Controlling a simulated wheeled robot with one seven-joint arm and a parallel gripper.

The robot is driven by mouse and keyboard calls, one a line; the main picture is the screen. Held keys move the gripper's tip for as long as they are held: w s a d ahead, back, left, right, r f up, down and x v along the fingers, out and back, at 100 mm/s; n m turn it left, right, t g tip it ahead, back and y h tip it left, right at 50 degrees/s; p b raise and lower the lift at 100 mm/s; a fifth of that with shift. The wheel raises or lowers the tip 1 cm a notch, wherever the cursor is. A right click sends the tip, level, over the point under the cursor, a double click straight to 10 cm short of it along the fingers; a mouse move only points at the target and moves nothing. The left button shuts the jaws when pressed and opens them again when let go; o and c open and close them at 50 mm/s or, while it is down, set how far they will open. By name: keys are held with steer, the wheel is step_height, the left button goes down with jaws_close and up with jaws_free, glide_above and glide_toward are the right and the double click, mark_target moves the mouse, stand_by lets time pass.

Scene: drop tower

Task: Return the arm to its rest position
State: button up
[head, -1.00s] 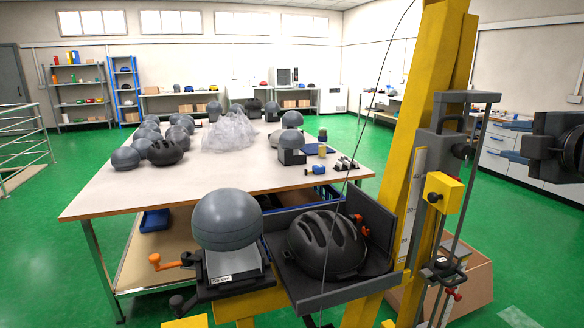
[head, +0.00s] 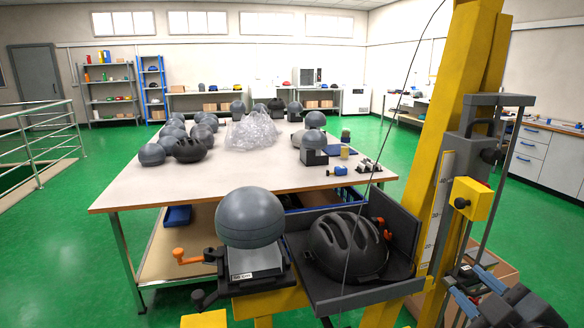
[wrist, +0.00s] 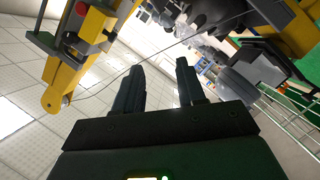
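My gripper (head: 474,290) is at the lower right of the head view, in front of the lower part of the yellow tower (head: 452,130). In the wrist view my gripper (wrist: 159,68) has its two dark fingers apart, with nothing between them. It is open and empty. A black helmet (head: 348,246) sits in the dark angled tray (head: 345,300) at the foot of the tower. A grey headform (head: 249,217) stands on the stand to the left of it. My gripper is to the right of both and touches neither.
A large table (head: 240,180) behind carries several grey headforms, a dark helmet (head: 190,149) and a clear plastic heap (head: 254,130). An orange-handled crank (head: 188,256) sticks out left of the headform stand. A cardboard box (head: 505,275) is behind my gripper.

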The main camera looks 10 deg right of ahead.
steer(key=s+a+f+m+y, duration=0.1)
steer(key=s+a+f+m, duration=0.1)
steer(key=s+a+f, duration=0.45)
steer(key=s+a+f+m, duration=0.2)
steer(key=s+a+f, duration=0.15)
steer(key=s, duration=0.55)
steer(key=s+a+r+m+y, duration=0.1)
steer(key=s+a, duration=0.1)
steer(key=s, duration=0.5)
steer(key=s+a+r+m+y, duration=0.1)
steer(key=s+a, duration=0.1)
steer(key=s, duration=0.6)
steer(key=shift+s+m+g+y, duration=0.15)
steer(key=shift+m+g+y, duration=0.15)
steer(key=shift+y, duration=0.1)
steer(key=shift+r, duration=0.1)
